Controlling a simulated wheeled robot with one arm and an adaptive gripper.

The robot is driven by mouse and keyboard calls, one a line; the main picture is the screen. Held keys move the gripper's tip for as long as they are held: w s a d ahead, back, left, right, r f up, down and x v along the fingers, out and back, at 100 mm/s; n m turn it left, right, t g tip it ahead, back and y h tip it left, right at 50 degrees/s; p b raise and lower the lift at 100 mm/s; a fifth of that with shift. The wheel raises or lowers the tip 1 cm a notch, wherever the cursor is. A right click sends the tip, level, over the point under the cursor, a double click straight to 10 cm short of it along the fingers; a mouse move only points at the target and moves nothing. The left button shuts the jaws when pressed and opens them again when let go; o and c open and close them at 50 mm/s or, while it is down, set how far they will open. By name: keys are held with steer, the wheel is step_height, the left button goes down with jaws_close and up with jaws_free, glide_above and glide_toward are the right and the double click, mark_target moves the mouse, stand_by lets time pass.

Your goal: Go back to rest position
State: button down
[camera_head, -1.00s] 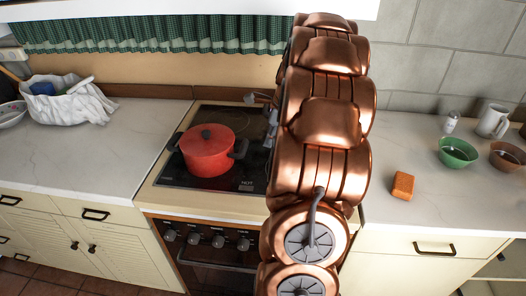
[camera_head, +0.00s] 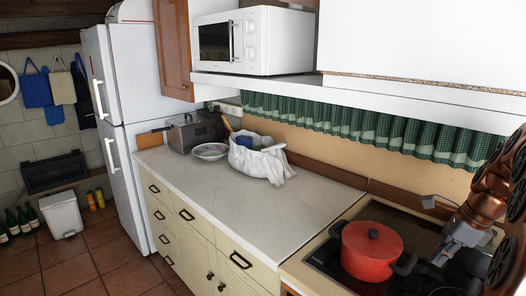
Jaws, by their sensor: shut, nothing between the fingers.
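My copper arm comes in at the right edge of the head view. My gripper (camera_head: 441,259) is the grey part at its end, low over the stove, just right of the red pot. It points down and to the left, and its fingers look closed with nothing held. The red pot (camera_head: 371,252), with its lid on and dark handles, sits on the black hob (camera_head: 330,259). I cannot tell whether the fingertips touch the hob.
A marble counter (camera_head: 215,190) runs left from the stove, holding a white cloth-lined basket (camera_head: 262,160), a plate (camera_head: 210,151) and a toaster-like box (camera_head: 196,131). A microwave (camera_head: 254,41) sits on the shelf above. The fridge (camera_head: 130,110) and a white bin (camera_head: 61,214) stand left, beside open tiled floor.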

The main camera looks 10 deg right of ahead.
steer(key=s+a+f+n+g, duration=0.1)
steer(key=s+a+n, duration=0.2)
steer(key=a+n, duration=0.6)
steer(key=s+a+n+g, duration=0.15)
steer(key=a+n, duration=0.25)
steer(key=a, duration=0.9)
steer(key=s+a+f+n+h, duration=0.1)
steer(key=s+a+f+n, duration=0.1)
steer(key=s+a+n, duration=0.3)
steer(key=s+a+f+n+g+h, duration=0.1)
steer(key=s+a+f+n, duration=0.2)
steer(key=s+a+n, duration=0.2)
steer(key=shift+s+f+n, duration=0.2)
steer(key=shift+s+n, duration=1.7)
steer(key=shift+s, duration=0.9)
steer(key=shift+g, duration=0.25)
